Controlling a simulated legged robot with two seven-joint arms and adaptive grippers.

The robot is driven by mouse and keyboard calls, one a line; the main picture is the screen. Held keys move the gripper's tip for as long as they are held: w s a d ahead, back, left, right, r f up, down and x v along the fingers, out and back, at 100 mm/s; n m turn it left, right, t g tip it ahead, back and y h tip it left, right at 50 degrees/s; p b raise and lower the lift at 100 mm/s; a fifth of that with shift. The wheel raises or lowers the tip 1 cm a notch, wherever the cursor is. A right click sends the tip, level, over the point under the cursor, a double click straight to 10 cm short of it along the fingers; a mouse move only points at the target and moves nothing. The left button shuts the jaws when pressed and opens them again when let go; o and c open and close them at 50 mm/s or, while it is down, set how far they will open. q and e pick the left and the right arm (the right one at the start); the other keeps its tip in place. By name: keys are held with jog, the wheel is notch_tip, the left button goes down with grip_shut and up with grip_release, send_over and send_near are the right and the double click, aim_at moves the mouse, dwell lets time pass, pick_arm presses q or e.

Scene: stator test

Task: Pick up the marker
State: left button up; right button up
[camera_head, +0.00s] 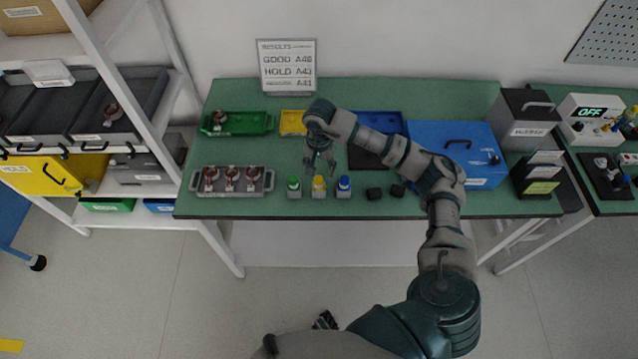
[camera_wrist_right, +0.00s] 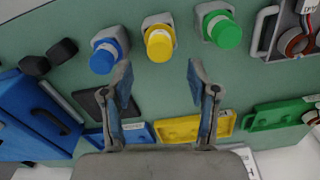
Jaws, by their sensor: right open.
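Three markers with coloured caps stand upright in small grey holders near the table's front edge: a green marker (camera_head: 293,184), a yellow marker (camera_head: 319,184) and a blue marker (camera_head: 344,184). The right wrist view also shows the green marker (camera_wrist_right: 224,31), yellow marker (camera_wrist_right: 159,44) and blue marker (camera_wrist_right: 104,54). My right gripper (camera_head: 320,166) is open and empty above the table, just behind the row. In the right wrist view its fingers (camera_wrist_right: 158,76) are spread, with the yellow marker just beyond the gap between them.
A grey tray with several copper-wound parts (camera_head: 243,189) stands left of the markers. Two black blocks (camera_head: 374,193) lie right of them. Green (camera_head: 262,123), yellow (camera_head: 290,128) and blue trays line the back. A blue case (camera_head: 440,134) stands at the right.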

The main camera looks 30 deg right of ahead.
aim_at(319, 178)
jog(key=f, duration=0.5)
jog(key=shift+s+a, duration=0.25)
jog(key=shift+f, duration=0.45)
jog(key=c, duration=1)
